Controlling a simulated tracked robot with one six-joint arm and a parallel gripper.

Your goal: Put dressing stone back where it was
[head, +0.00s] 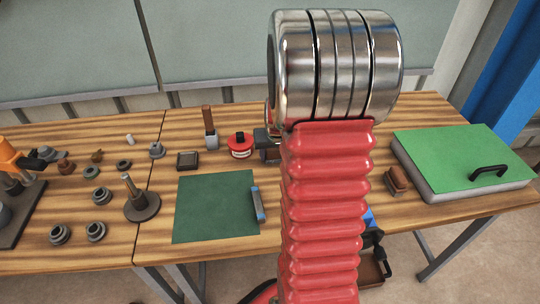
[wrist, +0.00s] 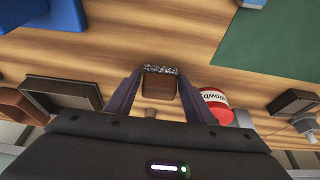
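My gripper (wrist: 160,75) points at the table. In the wrist view its two dark fingers stand on either side of a small brown block (wrist: 161,87) with a grey speckled strip along one edge. This block looks like the dressing stone, though I cannot be sure. Narrow gaps seem to show beside it, so the fingers look open around it. In the head view my red arm hides the block. A slim grey-blue bar (head: 258,205) lies at the right edge of the green mat (head: 215,207).
A red tin (head: 240,145) stands close by; it shows beside the right finger in the wrist view (wrist: 216,104). A dark square block (head: 187,160) and a brush (head: 209,128) are left of it. A brown block (head: 397,181) lies near the green-topped plate (head: 455,158). Several collars lie at left.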

